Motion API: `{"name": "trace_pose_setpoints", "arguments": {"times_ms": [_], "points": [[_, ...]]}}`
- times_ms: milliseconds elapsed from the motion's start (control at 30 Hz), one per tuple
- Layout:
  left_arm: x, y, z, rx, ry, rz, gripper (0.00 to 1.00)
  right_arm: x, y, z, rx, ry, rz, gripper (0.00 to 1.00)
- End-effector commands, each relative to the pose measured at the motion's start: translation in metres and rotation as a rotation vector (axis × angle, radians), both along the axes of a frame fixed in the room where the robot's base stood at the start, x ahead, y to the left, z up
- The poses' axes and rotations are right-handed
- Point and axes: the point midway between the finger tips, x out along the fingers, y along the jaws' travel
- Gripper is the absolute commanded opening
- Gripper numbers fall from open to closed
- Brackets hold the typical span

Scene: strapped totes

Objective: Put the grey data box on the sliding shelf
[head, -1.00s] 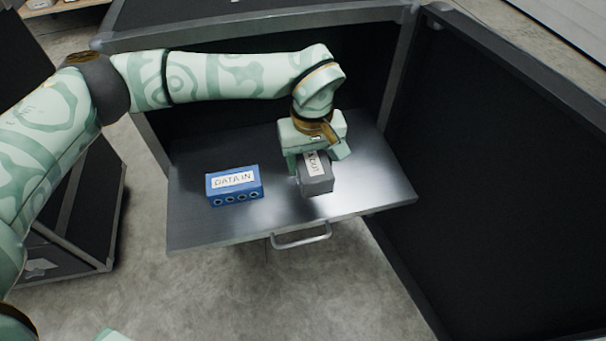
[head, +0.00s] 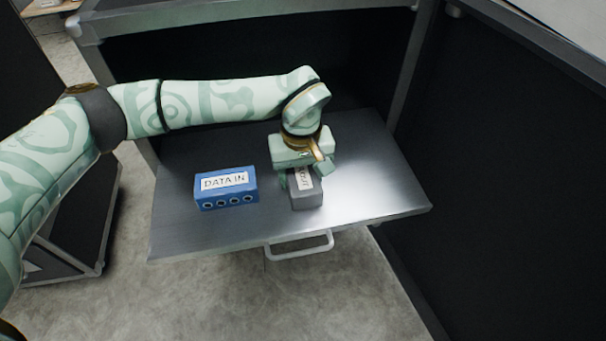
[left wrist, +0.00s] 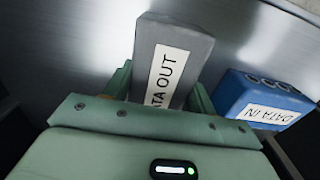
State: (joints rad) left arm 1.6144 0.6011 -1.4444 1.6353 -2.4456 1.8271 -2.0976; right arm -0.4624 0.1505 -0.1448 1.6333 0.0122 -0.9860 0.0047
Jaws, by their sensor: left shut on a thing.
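The grey data box (head: 308,195) has a white label, which reads "DATA OUT" in the left wrist view (left wrist: 187,48). My left gripper (head: 303,178) is shut on it from above, with a finger on each side. The box is over the pulled-out metal sliding shelf (head: 375,180), right of the blue box. It looks at or very near the shelf surface; I cannot tell if it touches. The gripper hides the box's rear part. In the left wrist view the gripper fingers (left wrist: 160,88) flank the box. My right gripper is not in view.
A blue box (head: 226,189) labelled "DATA IN" stands on the shelf to the left, a small gap away. The shelf has a front handle (head: 300,246). The dark cabinet's open door (head: 520,170) stands at the right. The shelf's right part is clear.

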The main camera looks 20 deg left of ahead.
Motion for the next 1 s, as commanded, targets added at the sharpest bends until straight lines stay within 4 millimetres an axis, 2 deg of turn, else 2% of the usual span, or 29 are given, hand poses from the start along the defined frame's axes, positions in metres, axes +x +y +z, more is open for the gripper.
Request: {"name": "trace_pose_setpoints", "arguments": {"times_ms": [500,533,600,967,1000], "points": [[0.0003,-0.0004,-0.0030,-0.001,-0.002,-0.001,0.15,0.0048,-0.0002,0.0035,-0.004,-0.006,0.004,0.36],[-0.0002,-0.0003,-0.0035,-0.001,-0.001,-0.001,0.65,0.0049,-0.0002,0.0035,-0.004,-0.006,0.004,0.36],[-0.0002,-0.0003,-0.0036,0.000,0.000,-0.001,0.78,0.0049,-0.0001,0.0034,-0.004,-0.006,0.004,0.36],[-0.0002,-0.0002,0.0017,0.001,-0.001,0.000,0.78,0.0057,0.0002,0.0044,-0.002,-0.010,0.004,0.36],[-0.0002,-0.0002,0.0048,0.000,-0.002,0.000,0.78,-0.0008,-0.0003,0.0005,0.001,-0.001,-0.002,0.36]]}}
